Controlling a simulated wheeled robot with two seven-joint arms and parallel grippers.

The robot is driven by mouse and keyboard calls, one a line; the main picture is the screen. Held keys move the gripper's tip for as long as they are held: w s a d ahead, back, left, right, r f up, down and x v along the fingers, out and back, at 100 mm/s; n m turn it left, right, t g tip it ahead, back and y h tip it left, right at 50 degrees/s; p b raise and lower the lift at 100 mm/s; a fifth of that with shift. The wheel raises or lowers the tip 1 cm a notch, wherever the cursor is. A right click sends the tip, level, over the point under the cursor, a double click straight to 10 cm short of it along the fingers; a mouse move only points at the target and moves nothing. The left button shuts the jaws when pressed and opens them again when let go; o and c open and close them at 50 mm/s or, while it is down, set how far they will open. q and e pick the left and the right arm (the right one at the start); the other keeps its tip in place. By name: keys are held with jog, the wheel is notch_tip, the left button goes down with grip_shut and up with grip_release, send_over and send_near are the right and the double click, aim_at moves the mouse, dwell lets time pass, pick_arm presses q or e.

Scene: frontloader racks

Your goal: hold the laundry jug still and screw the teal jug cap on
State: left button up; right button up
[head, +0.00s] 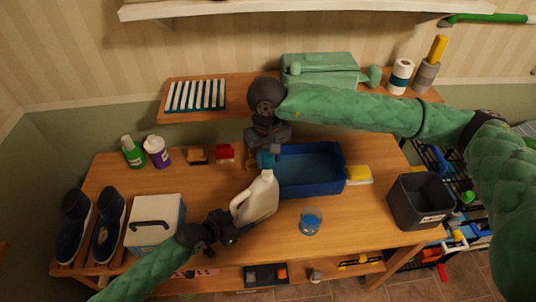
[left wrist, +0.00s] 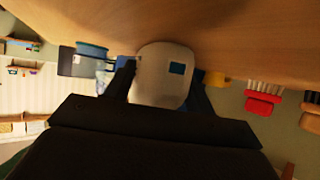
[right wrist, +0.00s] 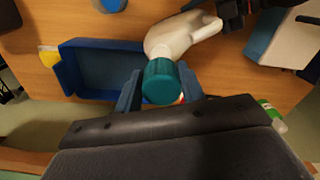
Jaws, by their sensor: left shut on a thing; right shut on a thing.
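The white laundry jug (head: 258,200) stands on the wooden table in front of the blue bin, leaning a little in the head view. My left gripper (head: 232,228) is shut on the jug's lower body; the jug also shows between its fingers in the left wrist view (left wrist: 160,75). The teal jug cap (right wrist: 162,82) sits between the fingers of my right gripper (right wrist: 163,90), which is shut on it. In the head view the cap (head: 265,160) is at the jug's top. I cannot tell whether its threads are engaged.
A blue bin (head: 342,166) lies right behind the jug. A cup with blue liquid (head: 311,221) stands to its right, a dark grey bin (head: 420,200) further right. A white box (head: 155,222) and dark shoes (head: 107,226) stand at left. Red (head: 226,153) brushes lie behind.

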aim_at(268, 174)
jog(key=shift+f, duration=0.15)
jog(key=shift+f, duration=1.45)
jog(key=shift+s+d+f, duration=0.1)
jog(key=shift+f, duration=0.8)
dwell(0.8)
